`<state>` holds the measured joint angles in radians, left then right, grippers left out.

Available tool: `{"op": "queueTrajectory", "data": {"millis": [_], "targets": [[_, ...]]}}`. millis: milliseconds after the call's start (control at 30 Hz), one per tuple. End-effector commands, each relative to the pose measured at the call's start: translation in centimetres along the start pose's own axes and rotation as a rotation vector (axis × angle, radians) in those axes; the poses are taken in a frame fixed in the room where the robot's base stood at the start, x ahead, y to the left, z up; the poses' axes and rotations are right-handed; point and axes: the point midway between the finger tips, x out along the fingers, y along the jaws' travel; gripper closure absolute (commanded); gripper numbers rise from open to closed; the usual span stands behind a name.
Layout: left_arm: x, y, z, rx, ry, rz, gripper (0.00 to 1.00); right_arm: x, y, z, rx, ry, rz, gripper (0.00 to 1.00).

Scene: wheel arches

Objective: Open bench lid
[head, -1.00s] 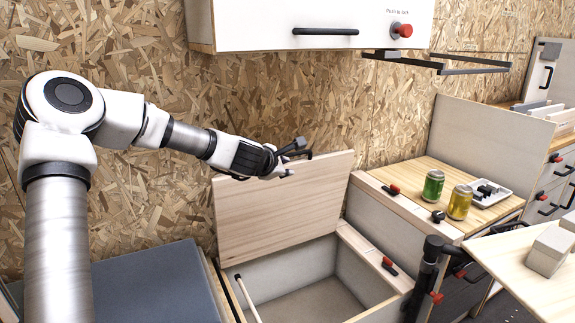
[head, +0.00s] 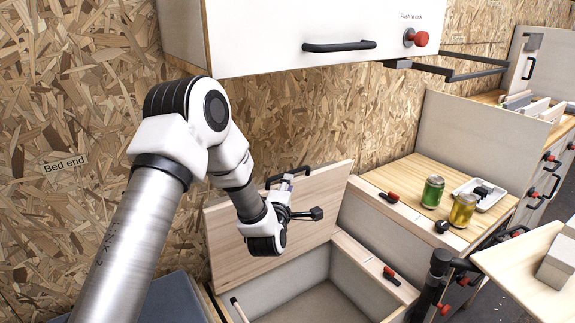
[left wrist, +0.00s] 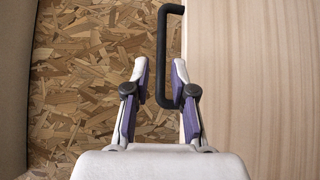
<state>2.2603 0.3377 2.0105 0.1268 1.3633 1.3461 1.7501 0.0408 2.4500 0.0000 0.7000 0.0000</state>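The pale wood bench lid (head: 225,240) stands raised, tilted back toward the chipboard wall, above the open bench box (head: 290,285). A black bar handle (head: 300,171) sits at its top edge. My left gripper (head: 286,182) is at this handle, partly hidden by its own wrist. In the left wrist view, the fingers (left wrist: 160,72) are apart, with the bar of the handle (left wrist: 161,60) between them in the picture. One end of the handle passes behind the right finger. I cannot tell whether the fingers touch it. My right gripper is not in view.
A white overhead cabinet (head: 300,35) hangs above the lid. To the right, a wooden counter (head: 410,175) holds a green can (head: 433,191), a yellow can (head: 462,210) and a white tray (head: 480,195). A small table (head: 520,270) stands front right. A dark cushion (head: 170,300) lies at lower left.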

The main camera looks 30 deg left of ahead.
Motion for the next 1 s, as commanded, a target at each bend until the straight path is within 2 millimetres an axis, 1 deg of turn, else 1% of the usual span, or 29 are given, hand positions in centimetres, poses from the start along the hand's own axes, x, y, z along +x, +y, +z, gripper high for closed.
{"op": "queueTrajectory", "data": {"millis": [67, 167, 300, 433, 533, 700, 733, 800, 1000], "targets": [[0.8, -0.1, -0.1, 0.0, 0.002, -0.001, 0.75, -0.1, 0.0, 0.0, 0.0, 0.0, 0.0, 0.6], [2.5, 0.0, -0.2, -0.001, 0.004, 0.001, 0.75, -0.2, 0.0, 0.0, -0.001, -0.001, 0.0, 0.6], [5.3, 0.0, -0.2, -0.001, 0.004, 0.001, 0.75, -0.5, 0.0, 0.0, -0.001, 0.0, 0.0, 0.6], [7.1, 0.0, -0.2, -0.001, 0.004, 0.0, 0.75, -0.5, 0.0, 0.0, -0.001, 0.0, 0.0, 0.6], [7.6, -0.1, -0.2, -0.001, 0.004, -0.002, 0.75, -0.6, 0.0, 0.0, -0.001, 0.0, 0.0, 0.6], [7.6, -0.1, -0.2, -0.002, 0.004, -0.002, 0.75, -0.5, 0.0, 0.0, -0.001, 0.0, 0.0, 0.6], [7.6, -0.1, -0.2, -0.002, 0.004, -0.002, 0.79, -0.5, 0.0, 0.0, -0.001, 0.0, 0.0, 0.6], [7.6, -0.1, -0.2, -0.002, 0.004, -0.002, 1.0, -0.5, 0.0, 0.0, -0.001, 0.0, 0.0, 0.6], [7.5, -0.2, -0.1, -0.001, 0.004, -0.001, 1.0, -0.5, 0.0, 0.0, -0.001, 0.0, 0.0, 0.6]]}}
